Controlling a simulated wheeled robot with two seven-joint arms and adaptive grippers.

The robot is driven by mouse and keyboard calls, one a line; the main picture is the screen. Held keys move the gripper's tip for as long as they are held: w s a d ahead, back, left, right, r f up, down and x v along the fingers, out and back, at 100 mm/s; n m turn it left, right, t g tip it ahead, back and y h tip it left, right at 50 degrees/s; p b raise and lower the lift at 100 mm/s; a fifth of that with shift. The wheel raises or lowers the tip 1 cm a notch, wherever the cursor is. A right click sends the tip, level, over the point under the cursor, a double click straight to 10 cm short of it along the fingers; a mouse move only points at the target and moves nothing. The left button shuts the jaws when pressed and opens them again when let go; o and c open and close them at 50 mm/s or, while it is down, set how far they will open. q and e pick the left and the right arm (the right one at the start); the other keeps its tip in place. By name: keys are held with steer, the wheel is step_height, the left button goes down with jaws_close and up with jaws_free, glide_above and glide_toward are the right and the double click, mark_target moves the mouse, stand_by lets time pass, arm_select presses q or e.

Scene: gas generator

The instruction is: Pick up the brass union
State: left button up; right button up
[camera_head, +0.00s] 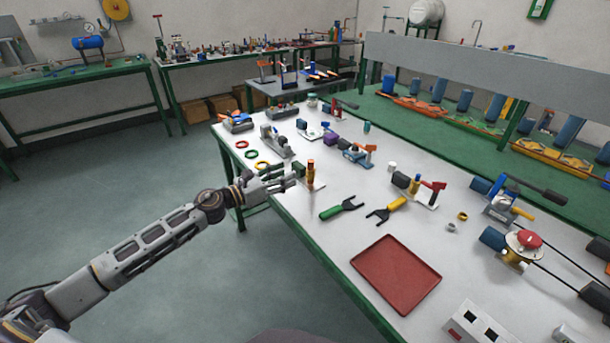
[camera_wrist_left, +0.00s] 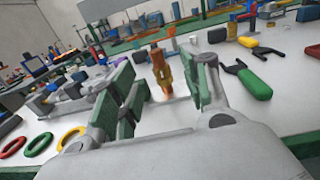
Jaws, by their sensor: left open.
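The brass union (camera_head: 310,178), as I take it, is a slim upright brass piece with an orange top, standing on the white table near its left edge. In the left wrist view the brass union (camera_wrist_left: 161,72) appears in the gap between the fingers, near the fingertips. My left gripper (camera_head: 290,177) is open and reaches in from the left, low over the table edge. In the left wrist view the green finger pads of the left gripper (camera_wrist_left: 165,92) are apart, with clear space on both sides of the piece. My right gripper is not in view.
Green-handled pliers (camera_head: 342,208) and yellow-handled pliers (camera_head: 386,211) lie to the right. A red tray (camera_head: 396,274) lies nearer the front. Coloured rings (camera_head: 251,154) and a grey valve assembly (camera_head: 276,141) are beyond the gripper.

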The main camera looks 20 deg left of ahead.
mark_target(310, 164)
arm_select(q)
steer(key=shift+x, duration=1.1)
steer(key=shift+p+x, duration=0.3)
steer(key=shift+x, duration=1.4)
steer(key=shift+w+d, duration=0.2)
steer(key=shift+w, duration=0.2)
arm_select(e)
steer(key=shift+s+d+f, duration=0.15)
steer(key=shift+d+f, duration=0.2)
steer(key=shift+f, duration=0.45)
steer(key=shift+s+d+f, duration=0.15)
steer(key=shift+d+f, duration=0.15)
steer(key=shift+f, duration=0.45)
arm_select(q)
steer(key=shift+w, duration=0.1)
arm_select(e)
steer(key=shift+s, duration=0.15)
